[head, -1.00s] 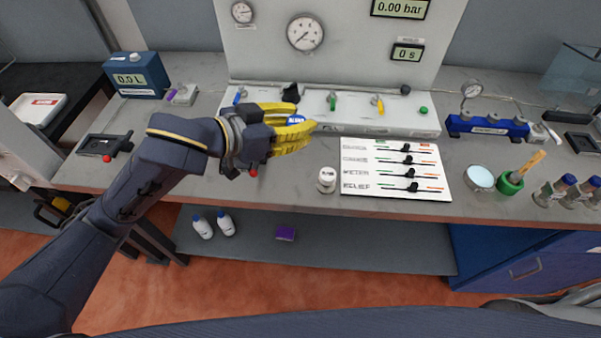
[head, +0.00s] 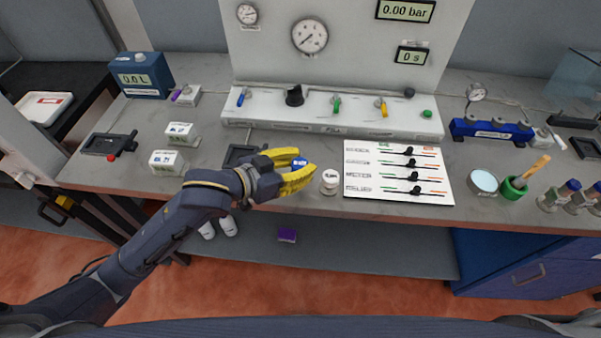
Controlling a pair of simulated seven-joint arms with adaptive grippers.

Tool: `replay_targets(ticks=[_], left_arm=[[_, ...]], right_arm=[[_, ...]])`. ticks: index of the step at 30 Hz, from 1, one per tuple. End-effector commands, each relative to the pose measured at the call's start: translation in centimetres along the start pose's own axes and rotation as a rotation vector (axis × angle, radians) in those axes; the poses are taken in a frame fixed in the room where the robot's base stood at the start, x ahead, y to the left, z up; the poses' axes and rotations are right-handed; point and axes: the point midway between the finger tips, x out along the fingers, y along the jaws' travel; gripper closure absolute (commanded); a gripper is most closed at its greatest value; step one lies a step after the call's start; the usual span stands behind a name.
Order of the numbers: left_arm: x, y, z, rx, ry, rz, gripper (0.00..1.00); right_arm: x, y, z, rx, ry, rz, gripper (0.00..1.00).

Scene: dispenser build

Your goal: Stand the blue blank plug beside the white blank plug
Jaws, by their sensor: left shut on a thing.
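The white blank plug (head: 330,182) stands upright on the bench, just left of the white slider panel. My left gripper (head: 300,176) has yellow fingers and is shut on the blue blank plug (head: 300,163). The blue plug's top shows between the fingers; its lower part is hidden by them. The gripper is just left of the white plug, with a small gap in the picture. I cannot tell whether the blue plug touches the bench. My right gripper is not in view.
The slider panel (head: 398,173) lies right of the white plug. The console base (head: 330,118) with coloured valves runs behind. A dark tray (head: 236,154) lies partly behind my gripper. Small white boxes (head: 168,162) stand to the left. The bench's front edge is close.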

Motion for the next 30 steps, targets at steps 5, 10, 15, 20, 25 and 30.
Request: replay_targets(ticks=[5,10,15,20,25,30], left_arm=[[0.8,-0.1,2.1,-0.005,-0.004,-0.002,1.0],[1.2,-0.1,3.3,-0.003,-0.002,-0.003,1.0],[1.3,-0.1,3.3,-0.002,0.0,-0.003,1.0],[1.3,-0.1,3.4,-0.002,0.0,-0.003,1.0],[1.4,-0.1,3.7,-0.002,-0.001,-0.004,0.69],[1.4,-0.1,3.6,-0.002,-0.001,-0.003,0.49]], right_arm=[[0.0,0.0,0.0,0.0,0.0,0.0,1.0],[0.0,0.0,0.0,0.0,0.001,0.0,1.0],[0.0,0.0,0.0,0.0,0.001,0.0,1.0],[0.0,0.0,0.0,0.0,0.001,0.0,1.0],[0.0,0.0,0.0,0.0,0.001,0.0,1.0],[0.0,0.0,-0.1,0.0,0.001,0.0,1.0]])
